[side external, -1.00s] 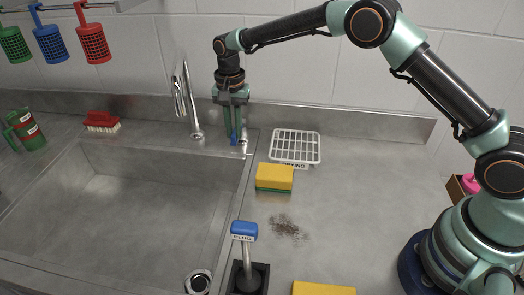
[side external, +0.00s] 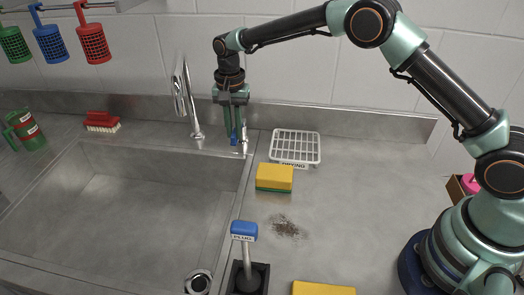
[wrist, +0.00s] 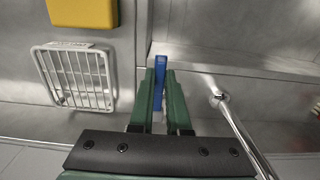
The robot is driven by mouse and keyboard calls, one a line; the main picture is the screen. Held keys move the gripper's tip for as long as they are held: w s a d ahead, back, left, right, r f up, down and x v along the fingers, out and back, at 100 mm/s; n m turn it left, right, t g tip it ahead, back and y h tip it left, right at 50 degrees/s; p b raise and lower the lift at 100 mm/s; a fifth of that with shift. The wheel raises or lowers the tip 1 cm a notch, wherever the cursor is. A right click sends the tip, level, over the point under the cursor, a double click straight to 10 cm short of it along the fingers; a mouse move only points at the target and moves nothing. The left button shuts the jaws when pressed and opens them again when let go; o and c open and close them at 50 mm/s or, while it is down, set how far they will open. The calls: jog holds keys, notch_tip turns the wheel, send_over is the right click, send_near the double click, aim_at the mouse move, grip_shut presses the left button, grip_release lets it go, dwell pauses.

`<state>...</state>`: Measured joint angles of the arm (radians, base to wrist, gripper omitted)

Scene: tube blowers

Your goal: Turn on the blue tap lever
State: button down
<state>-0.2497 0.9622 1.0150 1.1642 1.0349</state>
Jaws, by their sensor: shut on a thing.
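The blue tap lever (wrist: 159,76) shows in the wrist view as a narrow blue bar between the green fingers of my gripper (wrist: 160,82). In the side external view a small blue part of the lever (side external: 234,139) shows at the fingertips of my gripper (side external: 236,140), which points down at the back of the sink. My gripper is shut on the lever, and the fingers hide much of it. The chrome tap spout (side external: 194,110) stands just to the left of the gripper. No water stream is visible from it.
A white drying rack (side external: 295,147) and a yellow sponge (side external: 275,177) lie right of the gripper. The sink basin (side external: 130,210) is empty at left. A red brush (side external: 102,121) lies behind it.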

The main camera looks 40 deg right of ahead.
dwell(0.5)
jog(key=shift+w+a+r+m, duration=0.1)
jog(key=shift+w+a+m, duration=0.35)
jog(key=shift+m, duration=0.4)
jog(key=shift+w+a+m, duration=0.3)
jog(key=shift+w+m, duration=0.25)
jog(key=shift+m, duration=0.3)
jog(key=c, duration=0.9)
grip_release()
jog(key=shift+r, duration=6)
